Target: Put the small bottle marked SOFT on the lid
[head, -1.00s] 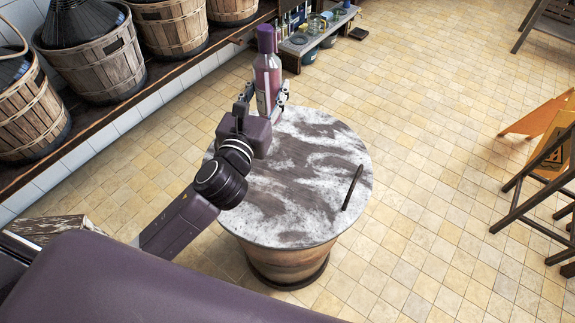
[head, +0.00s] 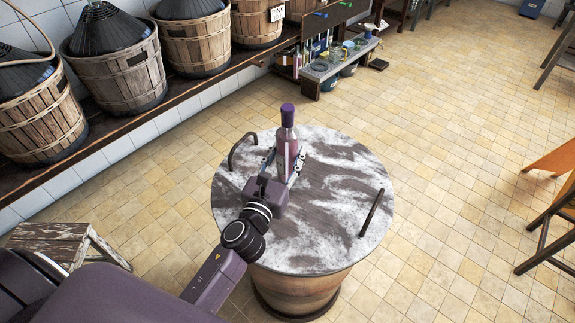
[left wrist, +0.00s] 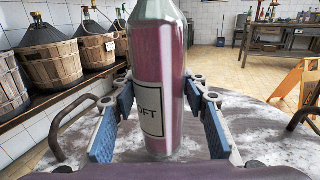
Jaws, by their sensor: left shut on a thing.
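The small bottle (head: 287,150), pinkish-purple with a dark purple cap, is upright over the round lid. In the left wrist view the bottle (left wrist: 165,70) shows a pale label ending in "OFT"; the label's start is turned out of sight. My left gripper (head: 284,170) is shut on the bottle, its blue-padded fingers on either side. The lid (head: 325,235) is a round, grey-and-white streaked top on a barrel, with a dark handle at each side. I cannot tell whether the bottle's base touches the lid. My right gripper is not in view.
The lid's left handle (head: 232,150) rises close to the bottle, and its right handle (head: 372,212) is farther off. A small wooden stool (head: 60,240) stands at left. Demijohn baskets (head: 115,70) line a shelf behind. Much of the lid is bare.

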